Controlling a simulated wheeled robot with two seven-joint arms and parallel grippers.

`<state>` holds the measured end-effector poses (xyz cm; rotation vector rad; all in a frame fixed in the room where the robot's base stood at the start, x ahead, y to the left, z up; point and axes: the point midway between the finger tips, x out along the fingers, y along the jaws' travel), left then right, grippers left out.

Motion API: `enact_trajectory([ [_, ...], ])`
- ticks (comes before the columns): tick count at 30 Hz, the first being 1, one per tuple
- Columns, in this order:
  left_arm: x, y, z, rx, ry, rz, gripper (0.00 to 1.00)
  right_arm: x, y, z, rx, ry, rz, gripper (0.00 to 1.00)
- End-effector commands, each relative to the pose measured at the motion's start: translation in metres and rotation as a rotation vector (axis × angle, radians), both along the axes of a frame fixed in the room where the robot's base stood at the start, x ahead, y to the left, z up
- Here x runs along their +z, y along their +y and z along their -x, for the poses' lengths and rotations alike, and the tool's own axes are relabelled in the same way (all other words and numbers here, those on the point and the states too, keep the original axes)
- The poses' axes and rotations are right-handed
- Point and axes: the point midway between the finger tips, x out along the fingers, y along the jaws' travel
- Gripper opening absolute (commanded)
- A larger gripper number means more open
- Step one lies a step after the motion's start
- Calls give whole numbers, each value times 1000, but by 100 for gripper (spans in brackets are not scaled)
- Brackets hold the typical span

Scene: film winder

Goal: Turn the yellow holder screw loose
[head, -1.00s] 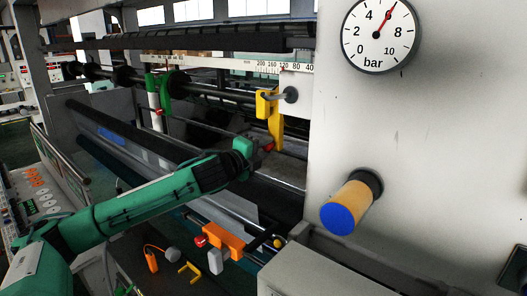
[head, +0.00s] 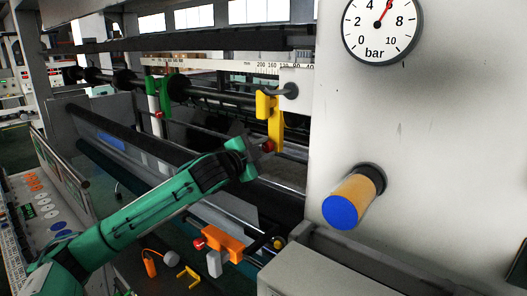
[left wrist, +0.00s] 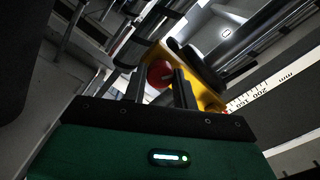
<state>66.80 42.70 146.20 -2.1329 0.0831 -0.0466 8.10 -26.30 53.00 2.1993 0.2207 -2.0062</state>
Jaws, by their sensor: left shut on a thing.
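The yellow holder (head: 275,122) hangs from a bar near the white ruler, left of the big grey panel. Its red screw (head: 268,146) is a round knob on the holder's lower left side. My left gripper (head: 261,148) reaches it from the lower left and is shut on the screw. In the left wrist view, the red screw (left wrist: 160,74) shows between the two dark fingers (left wrist: 160,88), with the yellow holder (left wrist: 196,78) behind it. The fingers hide part of the screw. My right gripper is in neither view.
A green holder (head: 165,92) hangs farther left. Below are an orange block (head: 222,243) with a red knob and a yellow bracket (head: 189,278). The grey panel on the right carries a pressure gauge (head: 382,27) and a blue-capped orange roller (head: 350,200). Dark rollers run behind my arm.

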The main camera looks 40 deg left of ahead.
Motion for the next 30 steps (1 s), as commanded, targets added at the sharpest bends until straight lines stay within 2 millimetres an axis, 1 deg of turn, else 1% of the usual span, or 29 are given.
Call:
enact_trajectory([
  [6,-1,0,0,0,5,38,6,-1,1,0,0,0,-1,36],
  [18,-2,0,0,-1,6,43,6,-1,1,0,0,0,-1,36],
  [19,-2,0,0,-1,6,43,32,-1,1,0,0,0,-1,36],
  [21,-2,0,0,-1,6,43,46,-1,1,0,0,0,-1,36],
  [22,-1,0,0,0,5,42,50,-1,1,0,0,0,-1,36],
  [30,-1,0,0,0,5,41,50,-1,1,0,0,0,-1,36],
])
